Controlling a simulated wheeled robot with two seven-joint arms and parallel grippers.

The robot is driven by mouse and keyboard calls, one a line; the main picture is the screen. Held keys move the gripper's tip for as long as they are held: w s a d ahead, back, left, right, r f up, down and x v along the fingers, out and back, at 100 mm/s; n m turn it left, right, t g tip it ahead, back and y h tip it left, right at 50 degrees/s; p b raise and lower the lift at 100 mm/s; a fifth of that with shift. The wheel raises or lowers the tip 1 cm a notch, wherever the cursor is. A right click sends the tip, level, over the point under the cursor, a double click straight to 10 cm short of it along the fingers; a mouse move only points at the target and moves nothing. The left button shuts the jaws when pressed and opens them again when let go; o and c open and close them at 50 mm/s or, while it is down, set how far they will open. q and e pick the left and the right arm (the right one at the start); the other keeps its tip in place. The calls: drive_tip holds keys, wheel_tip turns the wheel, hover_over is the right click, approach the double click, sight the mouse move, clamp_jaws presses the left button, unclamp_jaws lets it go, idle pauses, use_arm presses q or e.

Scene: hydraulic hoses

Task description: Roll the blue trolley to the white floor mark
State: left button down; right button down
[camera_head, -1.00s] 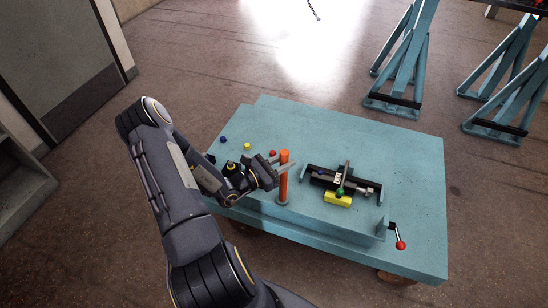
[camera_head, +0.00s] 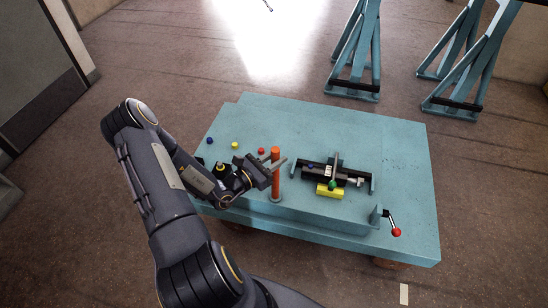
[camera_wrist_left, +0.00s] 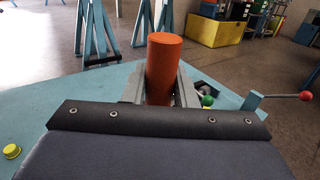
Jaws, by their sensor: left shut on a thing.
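The blue trolley (camera_head: 400,150) is a flat light-blue table on casters in the middle of the head view. An orange upright post (camera_head: 275,172) stands near its front edge. My left gripper (camera_head: 277,168) is shut on this orange post, which also shows between the fingers in the left wrist view (camera_wrist_left: 163,70). A small white floor mark (camera_head: 404,294) shows on the brown floor at the bottom right, just in front of the trolley's near right corner. My right gripper is not in view.
On the trolley are a black clamp fixture (camera_head: 340,174), a yellow block (camera_head: 329,191), a red-knobbed lever (camera_head: 396,232) and small coloured caps. Blue trestles (camera_head: 355,60) stand behind at the right. Yellow bins (camera_wrist_left: 215,30) stand far back. Floor right of the trolley is clear.

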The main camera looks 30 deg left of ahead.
use_arm(q)
drive_tip(key=shift+s+a+y, duration=0.25)
drive_tip(key=shift+a+y, duration=0.05)
drive_tip(key=shift+a, duration=0.5)
drive_tip(key=c, duration=1.6)
unclamp_jaws()
drive_tip(key=o, duration=0.4)
drive_tip(key=shift+d, duration=0.15)
drive_tip(key=v, duration=0.8)
drive_tip(key=shift+b, duration=0.3)
drive_tip(key=shift+w, duration=0.1)
